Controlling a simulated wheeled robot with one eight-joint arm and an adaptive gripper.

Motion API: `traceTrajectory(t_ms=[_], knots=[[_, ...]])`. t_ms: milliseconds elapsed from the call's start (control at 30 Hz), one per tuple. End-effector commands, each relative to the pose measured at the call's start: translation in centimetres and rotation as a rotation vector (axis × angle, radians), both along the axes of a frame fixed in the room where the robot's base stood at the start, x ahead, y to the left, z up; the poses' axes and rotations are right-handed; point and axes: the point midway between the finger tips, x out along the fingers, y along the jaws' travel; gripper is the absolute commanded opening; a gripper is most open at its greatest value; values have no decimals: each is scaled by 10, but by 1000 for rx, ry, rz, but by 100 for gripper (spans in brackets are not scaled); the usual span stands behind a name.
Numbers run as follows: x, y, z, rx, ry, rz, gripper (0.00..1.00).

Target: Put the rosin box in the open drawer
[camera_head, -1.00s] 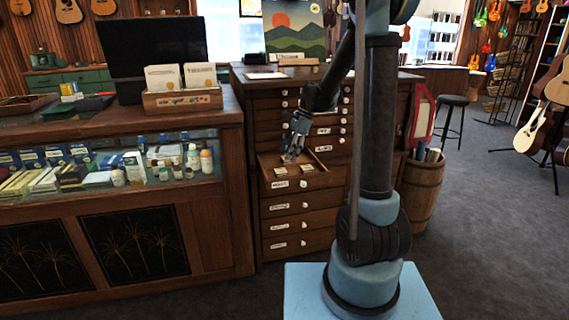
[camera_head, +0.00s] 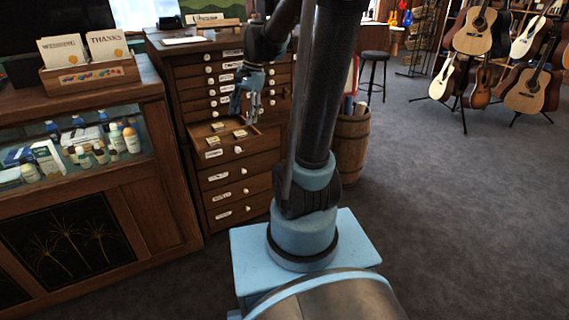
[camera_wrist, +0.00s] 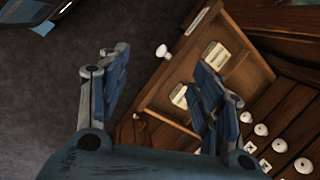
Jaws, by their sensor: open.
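The open drawer (camera_head: 257,140) sticks out of the wooden cabinet, below several shut drawers. Two small pale labelled boxes lie apart inside it: one on the left (camera_head: 218,127), one on the right (camera_head: 240,133). I cannot read their labels, so I cannot tell which is the rosin box. The wrist view also shows the two boxes, one (camera_wrist: 216,55) farther up and one (camera_wrist: 180,96) lower and partly near a finger. My gripper (camera_head: 245,113) hangs above the drawer with its blue fingers apart. In the wrist view, my gripper (camera_wrist: 160,72) is open with nothing held between its fingers.
A glass display counter (camera_head: 150,90) with bottles and a card holder (camera_head: 92,76) stands left of the cabinet (camera_head: 190,60). A wooden barrel (camera_head: 350,150) stands to the right of the cabinet. A stool (camera_head: 373,60) and guitars are farther back. The carpet on the right is clear.

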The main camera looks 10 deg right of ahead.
Motion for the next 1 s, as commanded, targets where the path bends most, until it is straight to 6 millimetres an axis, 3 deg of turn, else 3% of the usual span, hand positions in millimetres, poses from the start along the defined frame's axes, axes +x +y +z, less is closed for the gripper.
traceTrajectory(t_ms=[267, 600, 800, 1000], knots=[[-68, -34, -9, -77, -108, 219, 59], [-142, -70, -40, -189, -212, 504, 59], [-180, -88, -67, -259, -256, 673, 59], [-203, -99, -88, -312, -280, 797, 59]])
